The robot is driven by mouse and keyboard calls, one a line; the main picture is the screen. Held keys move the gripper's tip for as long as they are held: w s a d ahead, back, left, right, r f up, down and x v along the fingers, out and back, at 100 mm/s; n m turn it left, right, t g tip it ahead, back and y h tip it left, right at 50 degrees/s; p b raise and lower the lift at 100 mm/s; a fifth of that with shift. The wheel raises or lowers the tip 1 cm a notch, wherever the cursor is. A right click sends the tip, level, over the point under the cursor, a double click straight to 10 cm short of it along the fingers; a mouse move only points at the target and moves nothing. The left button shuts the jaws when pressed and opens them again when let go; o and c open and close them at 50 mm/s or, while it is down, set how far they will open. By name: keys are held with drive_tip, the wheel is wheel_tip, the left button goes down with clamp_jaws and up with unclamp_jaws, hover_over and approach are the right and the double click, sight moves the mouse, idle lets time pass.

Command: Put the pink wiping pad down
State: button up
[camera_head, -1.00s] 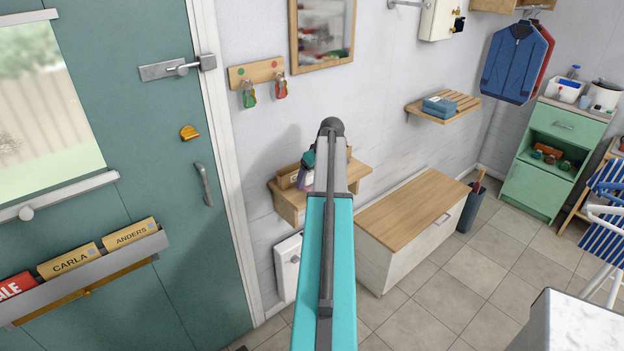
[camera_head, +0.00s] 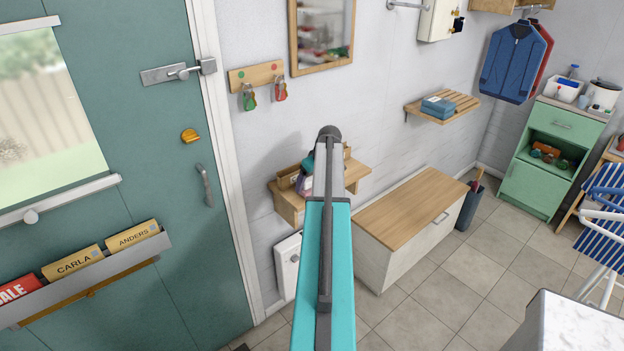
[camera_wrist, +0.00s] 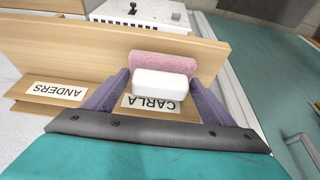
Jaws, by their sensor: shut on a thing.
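The pink wiping pad (camera_wrist: 164,67) has a pink strip along its far side and a white block on its near side. My gripper (camera_wrist: 159,88) is shut on it, with a purple finger at either side. The pad is over the CARLA-labelled part of a wooden wall shelf (camera_wrist: 75,45); whether it touches the shelf I cannot tell.
An ANDERS label (camera_wrist: 56,90) is left of the CARLA label (camera_wrist: 152,103). A white unit (camera_wrist: 140,12) lies beyond the shelf's raised board. In the head view a wooden-topped bench (camera_head: 410,212) is right of the shelf, and a green door (camera_head: 120,180) is left.

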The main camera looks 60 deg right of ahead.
drive_tip(key=shift+f, duration=0.2)
drive_tip(key=o, duration=0.9)
drive_tip(key=shift+f, duration=0.15)
drive_tip(key=shift+b+v, duration=1.4)
drive_tip(key=shift+v, duration=0.8)
drive_tip(key=shift+b+v, duration=1.15)
drive_tip(key=shift+v, duration=3.5)
drive_tip(key=shift+w+a, duration=0.1)
drive_tip(key=shift+a, duration=0.1)
drive_tip(key=shift+w, duration=0.1)
